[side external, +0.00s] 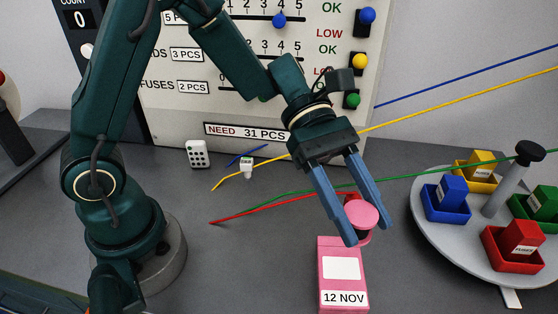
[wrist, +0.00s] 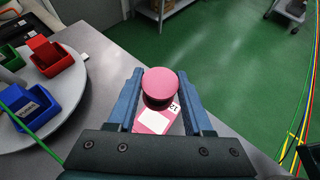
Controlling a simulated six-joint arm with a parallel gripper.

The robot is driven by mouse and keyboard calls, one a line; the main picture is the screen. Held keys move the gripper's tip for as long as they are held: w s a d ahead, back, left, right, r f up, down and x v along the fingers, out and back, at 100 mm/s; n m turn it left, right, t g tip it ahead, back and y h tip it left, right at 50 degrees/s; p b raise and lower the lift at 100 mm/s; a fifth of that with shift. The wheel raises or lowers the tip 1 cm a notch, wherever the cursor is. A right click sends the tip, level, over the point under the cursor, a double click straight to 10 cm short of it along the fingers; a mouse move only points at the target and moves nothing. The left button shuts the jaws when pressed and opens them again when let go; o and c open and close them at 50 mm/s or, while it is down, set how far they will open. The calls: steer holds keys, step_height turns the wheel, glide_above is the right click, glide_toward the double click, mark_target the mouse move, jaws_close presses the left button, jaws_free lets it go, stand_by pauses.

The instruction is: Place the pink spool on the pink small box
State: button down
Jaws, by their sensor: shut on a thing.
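The pink spool (side external: 361,213) is held between the two blue fingers of my gripper (side external: 366,233), which is shut on it. In the wrist view the spool (wrist: 160,83) sits between the fingertips, its round top facing the camera. The pink small box (side external: 327,252) stands on the grey table below, with a white label and "12 NOV" on its front. The spool is at the box's upper right end in the side view and overlaps the box (wrist: 139,126) in the wrist view. I cannot tell whether spool and box touch.
A round grey tray (side external: 450,245) at the right carries several coloured bins with blocks around a central post. Blue, yellow, green and red cords cross near my gripper. A panel (side external: 250,100) stands behind. A white dotted block (side external: 198,154) lies before it.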

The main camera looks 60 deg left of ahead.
mark_target(341, 269)
step_height(341, 269, down, 10)
steer(key=shift+a+r, duration=0.1)
stand_by(0.4)
steer(key=shift+c, duration=1.5)
jaws_free()
